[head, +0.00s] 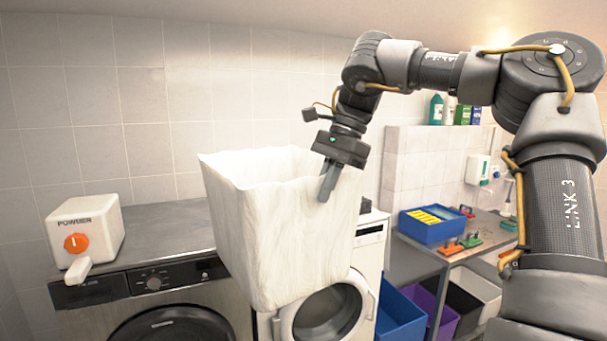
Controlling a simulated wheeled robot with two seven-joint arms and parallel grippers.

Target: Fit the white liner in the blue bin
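The white liner (275,245) is a large, open-topped, bag-like piece with a creased wall, raised in the middle of the head view. My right gripper (327,185) comes down on the right part of its rim and appears shut on the wall there. The liner hangs slightly tilted in front of the washing machines. The blue bin (402,315) stands low at the right of the white machine, apart from the liner and partly cut off by the picture's lower edge. My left gripper is out of view.
A white powder dispenser (85,232) with an orange knob sits on the grey counter (165,232) at left. Beside the blue bin stand a purple bin (440,312), a black bin and a white bin, under a table with a blue tray (428,231).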

